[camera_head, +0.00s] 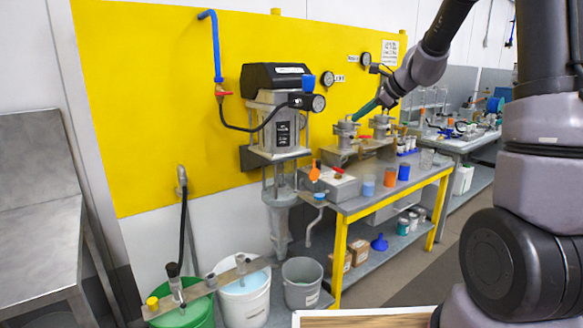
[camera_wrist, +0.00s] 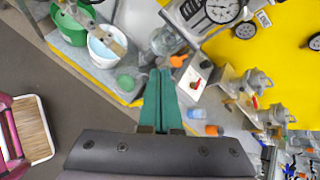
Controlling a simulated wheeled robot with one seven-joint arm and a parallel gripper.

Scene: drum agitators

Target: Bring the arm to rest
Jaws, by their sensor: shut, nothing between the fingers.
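My gripper (camera_head: 367,109) has green fingers and is raised in front of the yellow wall panel, above the back of the workbench. In the wrist view its two green fingers (camera_wrist: 160,88) lie together, shut with nothing between them. My arm reaches in from the upper right of the head view. The fingertips appear close to the metal fittings (camera_head: 347,130) on the bench in the head view; whether they touch cannot be told.
A grey drum agitator (camera_head: 277,120) with gauge and hose hangs on the wall. Below stand a green bucket (camera_head: 187,312), a white bucket (camera_head: 245,298) and a grey bucket (camera_head: 302,283). Orange and blue cups stand on the yellow-legged workbench (camera_head: 368,205).

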